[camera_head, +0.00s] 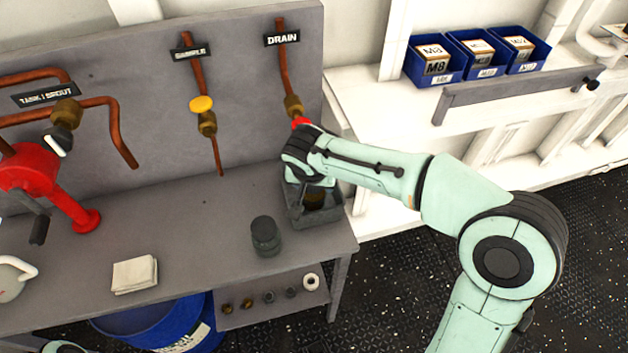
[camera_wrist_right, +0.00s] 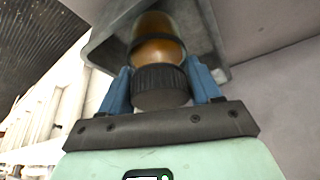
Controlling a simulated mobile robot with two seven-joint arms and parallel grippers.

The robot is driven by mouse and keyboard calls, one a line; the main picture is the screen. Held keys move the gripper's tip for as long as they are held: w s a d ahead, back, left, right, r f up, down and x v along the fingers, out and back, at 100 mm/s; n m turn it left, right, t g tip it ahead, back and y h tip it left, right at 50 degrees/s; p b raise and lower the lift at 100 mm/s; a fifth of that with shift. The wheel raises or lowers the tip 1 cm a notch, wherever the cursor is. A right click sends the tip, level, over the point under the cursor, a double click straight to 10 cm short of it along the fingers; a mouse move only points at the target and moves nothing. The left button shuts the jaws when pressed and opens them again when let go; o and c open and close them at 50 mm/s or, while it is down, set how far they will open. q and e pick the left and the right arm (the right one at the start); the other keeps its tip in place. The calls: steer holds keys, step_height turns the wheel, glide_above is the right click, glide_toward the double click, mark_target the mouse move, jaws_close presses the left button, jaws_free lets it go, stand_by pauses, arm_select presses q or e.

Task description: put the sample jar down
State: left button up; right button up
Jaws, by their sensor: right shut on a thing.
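The sample jar (camera_wrist_right: 157,50) has a dark ribbed lid and amber contents. My right gripper (camera_wrist_right: 161,82) is shut on it, with blue fingers on both sides of the lid. In the head view the jar (camera_head: 315,200) shows partly below my right wrist, within the outline of a grey open tray (camera_head: 328,216) at the bench's right end. The tray also shows around the jar in the wrist view (camera_wrist_right: 103,42). I cannot tell whether the jar touches the tray floor. My left gripper is not in view.
A dark lidded jar (camera_head: 265,236) stands on the grey bench (camera_head: 200,240), left of the tray. A folded white cloth (camera_head: 134,274) and a red pump-like fitting (camera_head: 45,180) are farther left. Copper pipes, including the drain pipe (camera_head: 285,65), run down the back panel.

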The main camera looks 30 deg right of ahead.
steer(key=shift+s+f, duration=0.1)
steer(key=shift+f, duration=0.75)
steer(key=shift+f+b, duration=0.15)
steer(key=shift+b, duration=0.3)
steer(key=o, duration=0.9)
